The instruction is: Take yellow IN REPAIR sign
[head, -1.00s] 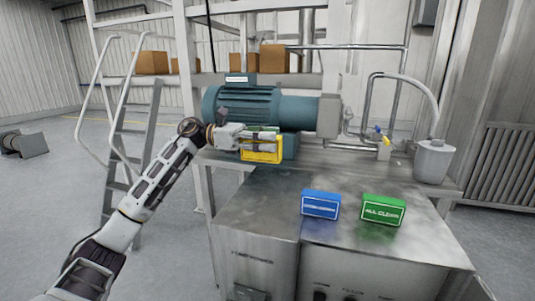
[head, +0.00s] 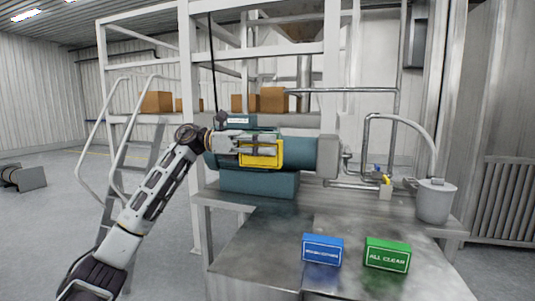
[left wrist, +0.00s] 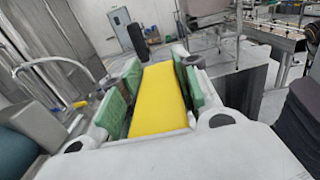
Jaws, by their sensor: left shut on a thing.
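The yellow sign (head: 262,161) is held in my left gripper (head: 258,148), in front of the teal motor's body and above the bench top. The writing on the sign cannot be read from here. In the left wrist view the yellow sign (left wrist: 160,100) shows as a plain yellow block between the green pads of my left gripper (left wrist: 161,92), which is shut on it. My right gripper is in neither view.
A blue sign (head: 322,250) and a green ALL CLEAR sign (head: 387,254) stand on the metal bench (head: 262,240). The teal motor (head: 300,154) is behind my gripper. A grey canister (head: 435,203) stands at right. A ladder (head: 133,150) is at left.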

